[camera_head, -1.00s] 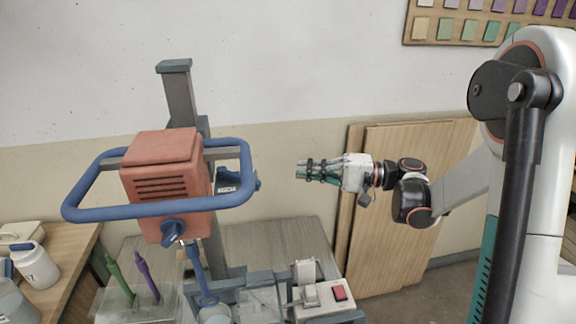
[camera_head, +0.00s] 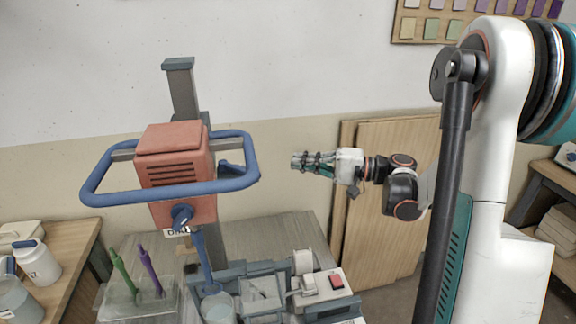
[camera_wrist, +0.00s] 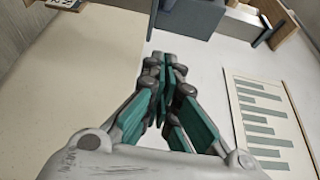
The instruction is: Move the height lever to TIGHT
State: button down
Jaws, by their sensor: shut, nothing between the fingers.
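The mixer (camera_head: 176,160) has a salmon-red motor head ringed by a blue tubular handle (camera_head: 110,190), on a grey column (camera_head: 181,90).
Below stand a bucket (camera_head: 218,308), a clear holder with green and purple tools (camera_head: 150,275), and a white box with a red switch (camera_head: 336,282). Wooden boards (camera_head: 385,190) lean on the wall behind my arm. A side table (camera_head: 60,245) with containers is at left.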

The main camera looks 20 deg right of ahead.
aim_at(241, 168)
jog(key=w+a+b, duration=0.1)
jog(key=a+b, duration=0.1)
jog(key=a, duration=0.7)
jog(key=shift+w+a, duration=0.2)
jog(key=shift+w, duration=0.2)
jog(key=shift+s+a, duration=0.7)
jog(key=shift+s, duration=0.1)
jog(key=shift+f, duration=0.1)
